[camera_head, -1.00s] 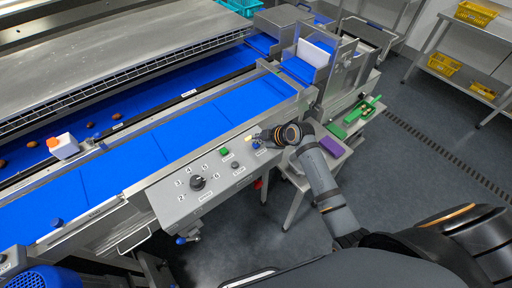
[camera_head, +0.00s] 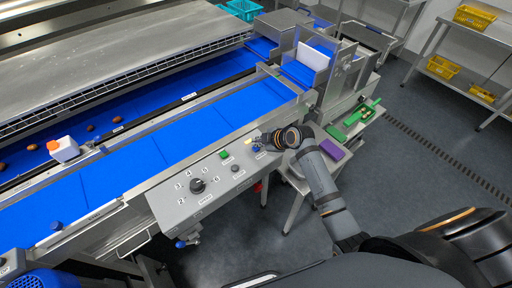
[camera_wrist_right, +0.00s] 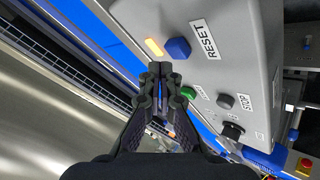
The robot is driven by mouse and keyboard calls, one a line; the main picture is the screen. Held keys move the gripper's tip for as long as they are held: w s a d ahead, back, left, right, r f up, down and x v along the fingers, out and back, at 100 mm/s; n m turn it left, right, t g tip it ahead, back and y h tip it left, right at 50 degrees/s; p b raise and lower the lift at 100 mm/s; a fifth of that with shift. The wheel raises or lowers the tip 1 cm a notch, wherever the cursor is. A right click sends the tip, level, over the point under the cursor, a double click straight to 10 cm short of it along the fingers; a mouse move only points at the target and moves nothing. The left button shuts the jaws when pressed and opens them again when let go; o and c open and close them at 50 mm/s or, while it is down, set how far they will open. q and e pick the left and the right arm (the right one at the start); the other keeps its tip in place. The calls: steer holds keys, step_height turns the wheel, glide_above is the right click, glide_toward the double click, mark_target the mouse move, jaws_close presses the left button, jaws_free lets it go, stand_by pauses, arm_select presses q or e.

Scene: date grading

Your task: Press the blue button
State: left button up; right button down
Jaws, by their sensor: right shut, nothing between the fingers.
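The blue button (camera_wrist_right: 178,48) sits on the grey control panel (camera_wrist_right: 235,60), beside a label reading RESET. In the head view the blue button (camera_head: 256,149) shows just left of my right gripper (camera_head: 262,143). In the right wrist view my right gripper (camera_wrist_right: 160,68) is shut and empty, with its fingertips pointing at the panel just short of the blue button in the picture. I cannot tell whether they touch the panel. My left gripper is not in view.
A lit yellow lamp (camera_wrist_right: 154,47) is next to the blue button. A green button (camera_head: 224,154), a dark stop button (camera_head: 235,168) and a black dial (camera_head: 197,185) share the panel. The blue conveyor belt (camera_head: 160,140) runs behind it. A purple block (camera_head: 331,149) lies on a side stand.

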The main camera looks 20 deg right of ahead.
mark_target(258, 148)
stand_by(0.3)
steer(key=shift+f+b, duration=0.3)
steer(key=shift+f, duration=0.1)
steer(key=shift+f+b, duration=0.35)
steer(key=shift+f, duration=0.15)
stand_by(0.6)
steer(key=shift+r, duration=0.15)
steer(key=shift+r+p, duration=0.75)
steer(key=shift+p, duration=0.05)
steer(key=shift+r, duration=0.15)
step_height(258, 148, up, 5)
steer(key=p, duration=0.4)
